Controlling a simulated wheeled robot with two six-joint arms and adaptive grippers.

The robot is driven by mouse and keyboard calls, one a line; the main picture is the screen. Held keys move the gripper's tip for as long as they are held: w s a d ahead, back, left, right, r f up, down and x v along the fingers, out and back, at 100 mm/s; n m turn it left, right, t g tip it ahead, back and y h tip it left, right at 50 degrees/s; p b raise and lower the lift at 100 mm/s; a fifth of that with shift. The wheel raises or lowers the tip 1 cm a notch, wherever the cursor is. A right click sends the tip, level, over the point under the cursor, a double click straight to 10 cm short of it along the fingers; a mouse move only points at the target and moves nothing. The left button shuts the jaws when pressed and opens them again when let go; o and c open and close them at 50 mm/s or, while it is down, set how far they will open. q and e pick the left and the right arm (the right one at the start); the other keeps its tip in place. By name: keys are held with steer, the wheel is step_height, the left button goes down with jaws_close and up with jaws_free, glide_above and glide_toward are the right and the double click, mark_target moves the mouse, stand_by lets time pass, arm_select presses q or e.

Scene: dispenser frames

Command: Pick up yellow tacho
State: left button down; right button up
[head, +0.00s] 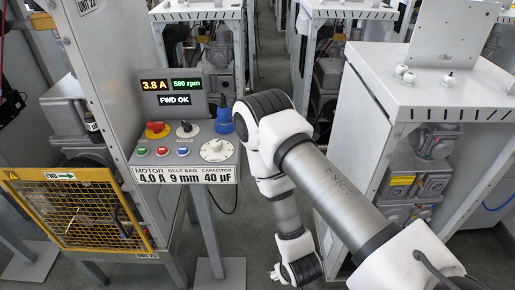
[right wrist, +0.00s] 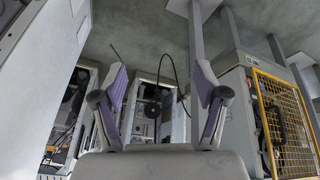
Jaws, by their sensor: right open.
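I cannot make out a yellow tacho in either view. My right arm comes in from the right in the head view and bends down in front of the aisle. Only a small part of its gripper end shows low in the middle, mostly hidden behind the wrist. In the right wrist view my right gripper (right wrist: 159,77) is open, with two purple-padded fingers spread apart and nothing between them. My left gripper is in neither view.
A control panel (head: 186,174) with buttons and a display (head: 171,90) stands left of the arm. A blue object (head: 223,121) is at its right edge. A yellow mesh guard (head: 76,174) is at lower left. A grey cabinet (head: 430,80) stands right.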

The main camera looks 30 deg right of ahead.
steer(key=w+d+r+m+t+h+b, duration=0.15)
steer(key=w+r+t+b, duration=0.25)
steer(key=w, duration=0.4)
steer(key=w+d+r+m+t+h+b, duration=0.1)
steer(key=w+d+r+t+h+b, duration=0.3)
steer(key=w, duration=0.4)
steer(key=w+r+t+b, duration=0.1)
steer(key=w+r+b, duration=0.1)
steer(key=r, duration=0.2)
steer(key=w+d+r+m+t+h+b, duration=0.1)
steer(key=w+r+b, duration=0.1)
steer(key=r, duration=0.3)
steer(key=w+d+r+m+t+b, duration=0.1)
steer(key=w+r+b, duration=0.1)
steer(key=w+r, duration=0.1)
steer(key=shift+w+r+b, duration=0.15)
steer(key=shift+r+b, duration=0.2)
steer(key=shift+r, duration=0.35)
steer(key=p+x, duration=0.1)
steer(key=x, duration=0.4)
steer(key=shift+w+d+f, duration=0.1)
steer(key=shift+d+f, duration=0.05)
steer(key=shift+d, duration=0.15)
steer(key=shift+w+d+f, duration=0.1)
steer(key=shift+w+f, duration=0.05)
steer(key=shift+w, duration=0.15)
steer(key=c, duration=1.4)
